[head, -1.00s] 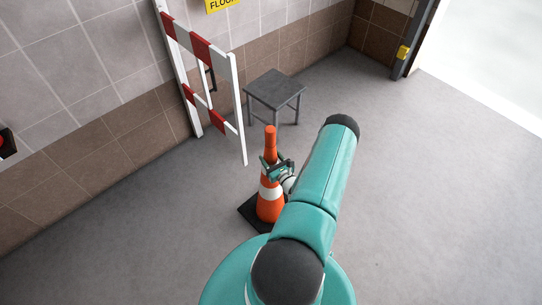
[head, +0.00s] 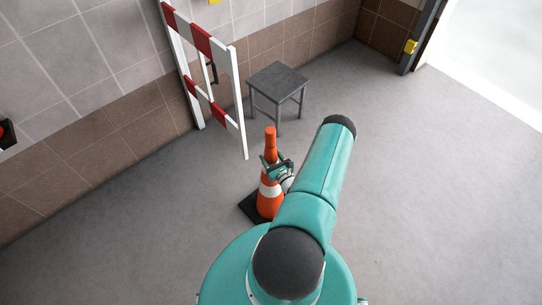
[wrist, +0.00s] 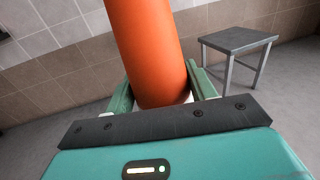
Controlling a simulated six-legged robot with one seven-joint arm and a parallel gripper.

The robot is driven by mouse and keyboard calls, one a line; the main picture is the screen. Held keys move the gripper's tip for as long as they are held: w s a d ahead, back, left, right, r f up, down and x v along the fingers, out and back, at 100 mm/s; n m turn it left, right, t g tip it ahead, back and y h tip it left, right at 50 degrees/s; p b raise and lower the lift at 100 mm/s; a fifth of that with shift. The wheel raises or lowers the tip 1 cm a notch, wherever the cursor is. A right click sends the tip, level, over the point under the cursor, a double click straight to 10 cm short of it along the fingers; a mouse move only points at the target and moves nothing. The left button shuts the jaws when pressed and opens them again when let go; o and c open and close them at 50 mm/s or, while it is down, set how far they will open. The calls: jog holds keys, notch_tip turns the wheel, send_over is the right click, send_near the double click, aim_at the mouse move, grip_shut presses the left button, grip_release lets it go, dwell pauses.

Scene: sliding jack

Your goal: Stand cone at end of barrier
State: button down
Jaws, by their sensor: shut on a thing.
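The orange cone (head: 269,203) with white bands and a dark square base stands upright, or nearly so, in the head view. I cannot tell whether its base touches the floor. My gripper (head: 276,168) is shut around the cone's upper part, with one finger on each side of the orange body (wrist: 146,45) in the wrist view. The barrier's near white post (head: 238,105) is a short way from the cone. My arm hides the cone's right side.
A grey stool (head: 278,82) stands beyond the cone, right of the barrier; it also shows in the wrist view (wrist: 238,40). A tiled wall (head: 70,130) runs along the left. The floor (head: 430,190) on the right is clear.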

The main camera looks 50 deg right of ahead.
jog(key=shift+c, duration=2.4)
grip_release()
jog(key=shift+s, duration=0.1)
jog(key=v, duration=1.2)
